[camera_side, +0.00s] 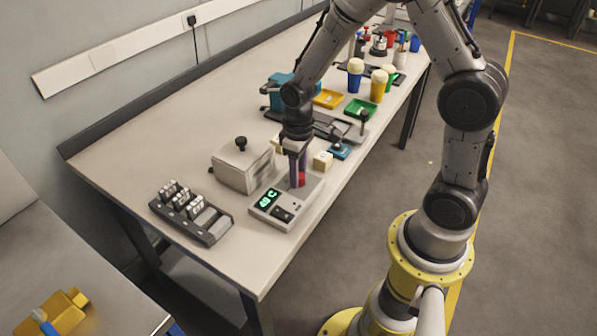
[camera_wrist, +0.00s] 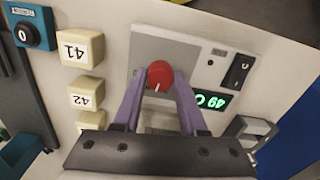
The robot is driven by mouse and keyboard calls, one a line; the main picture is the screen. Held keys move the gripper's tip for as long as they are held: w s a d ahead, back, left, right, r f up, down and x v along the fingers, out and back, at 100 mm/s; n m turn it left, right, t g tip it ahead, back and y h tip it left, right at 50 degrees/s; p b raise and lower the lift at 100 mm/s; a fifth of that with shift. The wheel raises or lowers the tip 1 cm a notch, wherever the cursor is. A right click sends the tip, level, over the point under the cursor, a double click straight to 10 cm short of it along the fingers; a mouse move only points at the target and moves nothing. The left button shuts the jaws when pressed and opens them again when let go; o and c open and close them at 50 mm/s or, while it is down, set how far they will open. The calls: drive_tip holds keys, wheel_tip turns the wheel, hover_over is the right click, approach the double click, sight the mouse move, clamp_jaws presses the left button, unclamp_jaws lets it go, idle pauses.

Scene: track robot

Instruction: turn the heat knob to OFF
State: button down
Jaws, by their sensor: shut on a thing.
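The heat knob (camera_wrist: 160,71) is red and round, with a white mark pointing toward the bottom of the wrist view. It stands on a light grey control unit (camera_wrist: 188,47), and a bit of its red shows in the side view (camera_side: 301,180). My gripper (camera_wrist: 159,77) has its two purple fingers on either side of the knob, shut on it. In the side view my gripper (camera_side: 298,178) reaches down onto the unit. The unit has a green lit display (camera_wrist: 212,100) and a black rocker switch (camera_wrist: 238,71). I cannot read any OFF label.
Cream blocks (camera_wrist: 81,48) marked 41 and 42 stand beside the unit. A teal device (camera_wrist: 30,32) showing 0 is past them. A grey lidded box (camera_side: 242,166) and a dark rack (camera_side: 190,213) stand left of the unit. The table's front corner is clear.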

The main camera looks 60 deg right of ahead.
drive_tip(key=n, duration=0.4)
drive_tip(key=shift+r+n, duration=0.1)
drive_tip(key=shift+n, duration=0.2)
drive_tip(key=n, duration=0.3)
drive_tip(key=shift+n, duration=0.4)
drive_tip(key=n, duration=0.4)
drive_tip(key=shift+w+n, duration=0.1)
drive_tip(key=shift+n, duration=1.9)
drive_tip(key=shift+c, duration=2.3)
unclamp_jaws()
wheel_tip(320, 180, up, 14)
